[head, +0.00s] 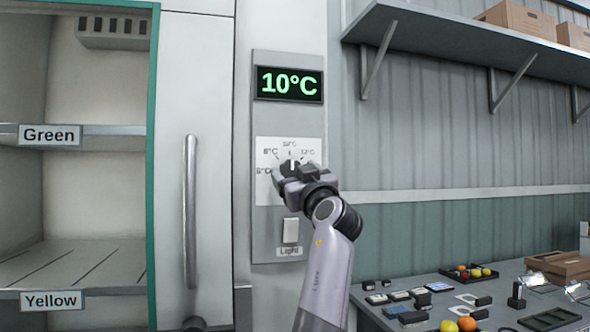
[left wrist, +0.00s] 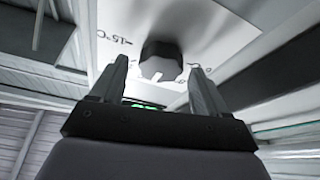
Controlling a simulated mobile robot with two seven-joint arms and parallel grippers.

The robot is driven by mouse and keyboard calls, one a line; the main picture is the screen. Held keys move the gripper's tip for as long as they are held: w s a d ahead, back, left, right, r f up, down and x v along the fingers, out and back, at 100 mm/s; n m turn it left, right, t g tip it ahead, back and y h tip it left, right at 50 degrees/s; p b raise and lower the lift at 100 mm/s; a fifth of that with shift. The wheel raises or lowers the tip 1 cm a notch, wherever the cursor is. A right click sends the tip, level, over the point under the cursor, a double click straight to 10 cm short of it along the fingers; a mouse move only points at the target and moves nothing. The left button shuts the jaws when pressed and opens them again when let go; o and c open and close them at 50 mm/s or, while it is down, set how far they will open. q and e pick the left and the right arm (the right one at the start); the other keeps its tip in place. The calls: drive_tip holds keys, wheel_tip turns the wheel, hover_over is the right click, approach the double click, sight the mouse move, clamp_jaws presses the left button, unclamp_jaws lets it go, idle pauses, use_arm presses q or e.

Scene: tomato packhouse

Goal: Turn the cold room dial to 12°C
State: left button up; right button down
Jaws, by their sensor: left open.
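The cold room dial (head: 291,166) is a dark knob on a white plate (head: 263,150) with temperature marks around it. Its white pointer is up, towards the top mark, and the green display (head: 289,84) above reads 10°C. A 12°C mark (head: 308,153) is to the upper right. My left gripper (head: 289,176) is at the dial and hides its lower part. In the left wrist view, the dial (left wrist: 161,61) sits between the two spread fingers of my left gripper (left wrist: 158,66), with gaps on both sides. My right gripper is not in view.
A light switch (head: 290,231) is just below the gripper on the same panel. A door handle (head: 190,212) stands out to the left. A table (head: 378,316) with small items is at lower right, and a shelf (head: 440,35) is above it.

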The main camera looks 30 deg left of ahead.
use_arm(q)
drive_tip(key=shift+w+a+r, duration=0.1)
drive_tip(key=shift+w+a, duration=0.05)
drive_tip(key=shift+a, duration=0.1)
drive_tip(key=c, duration=1)
drive_tip(key=shift+c, duration=0.2)
